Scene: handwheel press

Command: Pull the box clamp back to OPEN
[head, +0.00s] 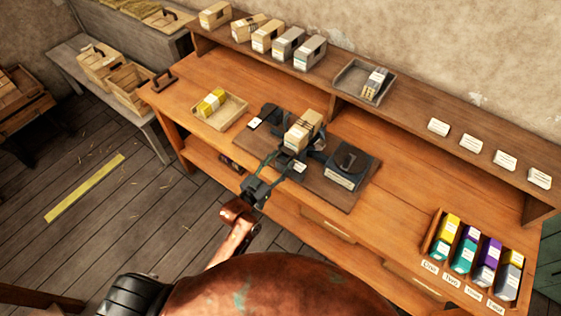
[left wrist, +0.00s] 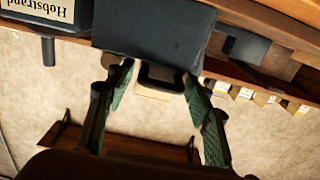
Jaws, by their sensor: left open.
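A tan cardboard box (head: 303,132) sits in a dark metal fixture on a brown board on the workbench. My left gripper (head: 272,172) is at the front edge of the board, just in front of the fixture and box. In the left wrist view, its two green-padded fingers (left wrist: 158,84) are apart, on either side of a dark loop-shaped handle (left wrist: 160,77) under a broad dark block (left wrist: 153,32). I cannot tell whether the fingers touch the handle. The clamp is partly hidden behind my gripper in the head view. My right gripper is not in view.
A dark block with a white label (head: 350,165) stands right of the box. A wooden tray (head: 222,114) with a yellow-banded pack lies to the left. A grey tray (head: 362,82) and several boxes stand on the back shelf. A sorting rack (head: 428,245) is at the right.

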